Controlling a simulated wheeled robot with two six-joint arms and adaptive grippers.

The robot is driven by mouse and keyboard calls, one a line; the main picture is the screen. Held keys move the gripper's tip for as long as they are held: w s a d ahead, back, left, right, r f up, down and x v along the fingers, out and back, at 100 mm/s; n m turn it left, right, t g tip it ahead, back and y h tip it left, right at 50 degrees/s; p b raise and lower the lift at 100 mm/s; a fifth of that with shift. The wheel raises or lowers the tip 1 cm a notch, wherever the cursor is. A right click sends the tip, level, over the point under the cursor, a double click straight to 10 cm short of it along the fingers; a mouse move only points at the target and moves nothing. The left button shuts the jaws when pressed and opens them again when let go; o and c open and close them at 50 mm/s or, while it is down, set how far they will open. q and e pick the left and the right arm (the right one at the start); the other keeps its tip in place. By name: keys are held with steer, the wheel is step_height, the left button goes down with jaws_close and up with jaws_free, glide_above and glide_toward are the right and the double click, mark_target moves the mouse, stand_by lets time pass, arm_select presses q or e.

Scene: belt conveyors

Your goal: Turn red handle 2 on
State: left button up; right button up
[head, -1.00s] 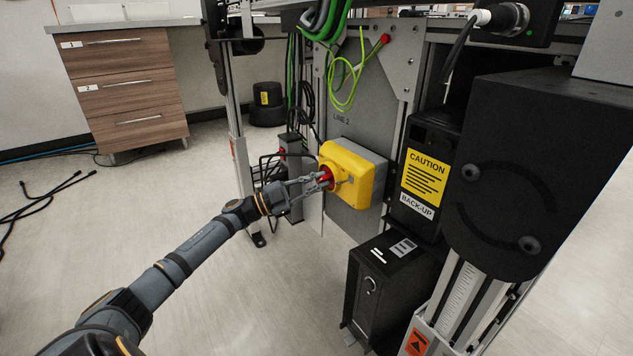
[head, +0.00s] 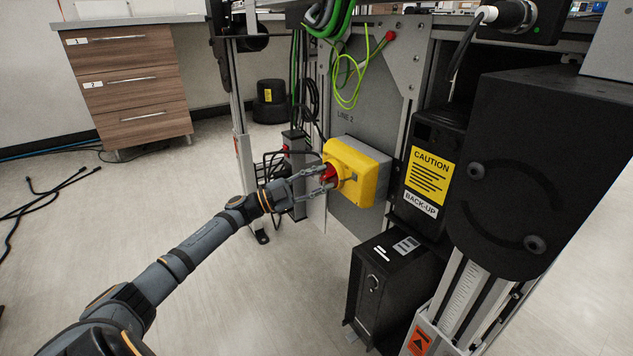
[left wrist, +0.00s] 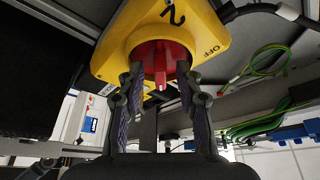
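The red handle (head: 329,172) sits on the front of a yellow switch box (head: 362,172) mounted on the grey panel marked LINE 2. In the left wrist view the box (left wrist: 118,45) carries a "2" and the word OFF, and the red handle (left wrist: 161,58) shows between my fingertips. My left gripper (head: 322,181) is at the handle with its fingers apart, one on each side. In the left wrist view the gripper (left wrist: 160,82) looks open, with a gap around the handle's narrow bar; contact is unclear. My right gripper is not in view.
A black back-up unit with a yellow caution label (head: 428,175) stands right of the box. A black case (head: 395,285) is on the floor below. Green cables (head: 345,80) hang above. A drawer cabinet (head: 125,85) stands far left.

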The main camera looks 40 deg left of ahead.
arm_select(q)
steer(key=v, duration=0.7)
steer(key=shift+s+a+f, duration=0.1)
